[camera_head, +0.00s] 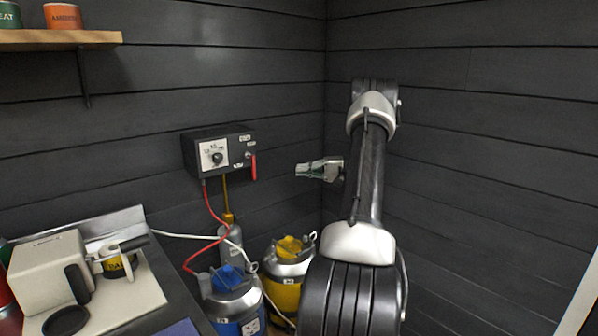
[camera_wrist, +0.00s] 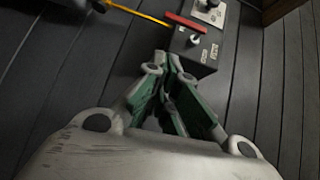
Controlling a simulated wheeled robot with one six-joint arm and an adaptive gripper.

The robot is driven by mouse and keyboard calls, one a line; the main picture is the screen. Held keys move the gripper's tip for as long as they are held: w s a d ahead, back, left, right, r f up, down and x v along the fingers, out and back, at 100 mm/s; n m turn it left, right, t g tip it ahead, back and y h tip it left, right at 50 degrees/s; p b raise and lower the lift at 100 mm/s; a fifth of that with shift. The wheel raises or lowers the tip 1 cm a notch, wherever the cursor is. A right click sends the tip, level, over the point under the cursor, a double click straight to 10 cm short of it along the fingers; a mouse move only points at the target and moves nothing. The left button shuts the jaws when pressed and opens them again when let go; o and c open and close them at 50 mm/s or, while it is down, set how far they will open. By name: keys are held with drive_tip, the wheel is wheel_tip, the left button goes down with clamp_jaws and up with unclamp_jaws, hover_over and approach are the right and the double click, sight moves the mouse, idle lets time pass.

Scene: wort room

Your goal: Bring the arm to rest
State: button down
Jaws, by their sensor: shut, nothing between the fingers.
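My arm (camera_head: 369,175) is raised and bent in front of the dark corner in the head view. My gripper (camera_head: 305,170) sticks out to the left from behind it, in free air to the right of the wall box. In the wrist view my gripper (camera_wrist: 170,58) shows green-lined fingers drawn together at the tips, with nothing between them. Its fingertips point toward the wall box (camera_wrist: 195,45) and look apart from it, though the distance is hard to judge. My wrist is partly hidden behind the arm in the head view.
The black wall box (camera_head: 219,151) has a dial and a red lever (camera_head: 253,167). Below stand a blue canister (camera_head: 233,300) and a yellow canister (camera_head: 287,275), with a red hose (camera_head: 213,215). A counter (camera_head: 130,300) is at left, a shelf (camera_head: 60,38) above. Air around my gripper looks clear.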

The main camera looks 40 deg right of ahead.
idle(0.3)
drive_tip(key=s+a+f+m+g+h, duration=0.2)
drive_tip(key=s+f+m+g, duration=0.15)
drive_tip(key=s+f, duration=0.4)
drive_tip(key=s+a+f+g+h, duration=0.1)
drive_tip(key=s+a+g, duration=0.2)
drive_tip(key=a, duration=0.1)
drive_tip(key=s+a+r+n+h, duration=0.4)
drive_tip(key=s+a+r+n, duration=0.2)
drive_tip(key=s+a+r, duration=0.3)
drive_tip(key=s+a+r+n+g+h, duration=0.1)
drive_tip(key=s+a+r+n+h, duration=0.4)
drive_tip(key=s+a+r, duration=0.4)
drive_tip(key=s+a, duration=0.2)
drive_tip(key=a, duration=0.3)
drive_tip(key=shift+s+a+r+n+h, duration=0.15)
drive_tip(key=shift+s+r+n+h, duration=0.15)
drive_tip(key=shift+s+n, duration=0.1)
